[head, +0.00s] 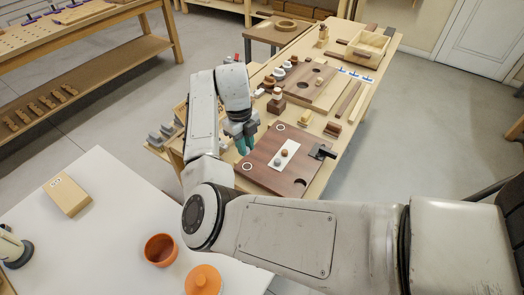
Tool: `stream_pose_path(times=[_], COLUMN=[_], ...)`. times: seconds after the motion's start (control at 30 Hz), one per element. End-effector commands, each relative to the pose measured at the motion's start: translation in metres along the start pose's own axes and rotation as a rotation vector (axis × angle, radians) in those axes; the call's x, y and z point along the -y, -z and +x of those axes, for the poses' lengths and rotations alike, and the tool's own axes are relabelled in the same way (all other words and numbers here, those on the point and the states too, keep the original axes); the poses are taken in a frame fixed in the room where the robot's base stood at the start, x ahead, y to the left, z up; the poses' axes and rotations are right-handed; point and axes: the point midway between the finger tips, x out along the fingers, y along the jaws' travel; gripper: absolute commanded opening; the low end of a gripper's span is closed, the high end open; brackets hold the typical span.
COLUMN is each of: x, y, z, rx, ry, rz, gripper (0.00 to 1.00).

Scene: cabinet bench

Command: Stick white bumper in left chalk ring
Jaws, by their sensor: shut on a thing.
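A dark wooden panel (265,178) lies on the bench. One chalk ring (247,166) is near its left edge and another chalk ring (280,127) is near its far edge. A white card (290,146) on the panel carries small brown and dark round bumpers (284,153). My gripper (242,151), with teal fingers, points down over the panel's left edge, just beyond the left ring in the picture. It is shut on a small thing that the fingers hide. I cannot make out a white bumper.
A black clamp-like piece (322,152) sits at the panel's right edge. Wooden blocks (276,103) and a second board (304,88) stand behind it. An orange bowl (160,250) and an orange lidded pot (203,280) are on the white table (110,222) in front.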

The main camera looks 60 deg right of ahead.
Motion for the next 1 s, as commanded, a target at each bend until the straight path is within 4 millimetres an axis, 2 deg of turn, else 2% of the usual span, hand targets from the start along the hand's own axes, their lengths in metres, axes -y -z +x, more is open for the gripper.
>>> stream_pose_path(times=[0.27, 0.8, 1.0], x=[-0.001, -0.001, -0.001], y=[-0.002, -0.007, -0.009], z=[0.009, 0.055, 0.062], rx=[-0.001, -0.001, 0.000], ry=[-0.002, -0.002, -0.002], rz=[0.009, 0.007, 0.007], gripper=[0.08, 0.08, 0.08])
